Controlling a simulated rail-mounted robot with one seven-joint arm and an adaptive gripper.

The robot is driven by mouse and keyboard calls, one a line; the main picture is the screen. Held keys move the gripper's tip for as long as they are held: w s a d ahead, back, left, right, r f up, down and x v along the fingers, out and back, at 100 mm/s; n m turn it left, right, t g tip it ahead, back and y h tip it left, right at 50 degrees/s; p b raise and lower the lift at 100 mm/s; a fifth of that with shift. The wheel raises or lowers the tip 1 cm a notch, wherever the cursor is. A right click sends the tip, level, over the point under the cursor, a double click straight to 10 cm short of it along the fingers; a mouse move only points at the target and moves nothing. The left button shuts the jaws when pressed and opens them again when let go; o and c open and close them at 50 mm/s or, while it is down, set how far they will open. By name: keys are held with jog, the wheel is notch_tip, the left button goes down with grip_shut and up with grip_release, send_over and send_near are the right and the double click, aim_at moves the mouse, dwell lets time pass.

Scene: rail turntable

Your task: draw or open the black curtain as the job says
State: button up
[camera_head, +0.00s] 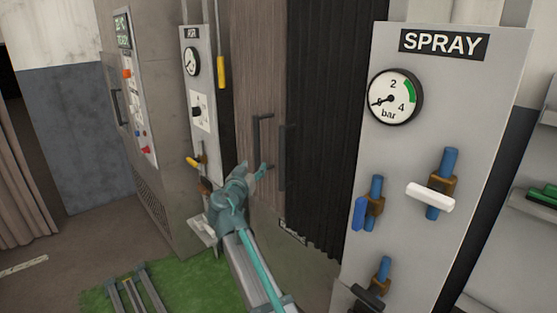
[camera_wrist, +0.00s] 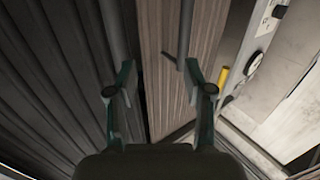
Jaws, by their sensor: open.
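The black curtain (camera_head: 325,110) hangs in pleats between a brown panel (camera_head: 257,70) and the SPRAY panel. A dark upright handle (camera_head: 288,155) is at the curtain's left edge, and another handle (camera_head: 256,138) is on the brown panel. My gripper (camera_head: 266,168) is low near both handles, open and empty. In the wrist view my gripper (camera_wrist: 152,82) shows fingers spread, with the black curtain (camera_wrist: 50,75) at left and the brown panel (camera_wrist: 155,55) behind. Two grey bars rise beyond the fingertips. I cannot tell whether either finger touches a handle.
The SPRAY panel (camera_head: 440,110) with gauge and several valves stands close at right. The AIR panel (camera_head: 200,90) and a grey cabinet (camera_head: 155,100) are at left. Green flooring (camera_head: 185,290) lies below. A beige curtain (camera_head: 22,160) hangs at far left.

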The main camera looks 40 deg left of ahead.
jog(key=w+a+m+t+h+p, duration=0.1)
jog(key=w+a+m+h, duration=0.15)
jog(key=a+h, duration=0.4)
jog(key=m+h, duration=0.7)
jog(key=h, duration=0.1)
send_near(282, 157)
jog(key=shift+y, duration=0.25)
jog(key=p+x, duration=0.1)
jog(key=x, duration=0.6)
jog(key=p+x, duration=0.1)
jog(key=x, duration=0.2)
jog(key=shift+w+a+f+p, duration=0.25)
jog(key=shift+w+a+p, duration=0.1)
jog(key=shift+w, duration=0.15)
grip_shut()
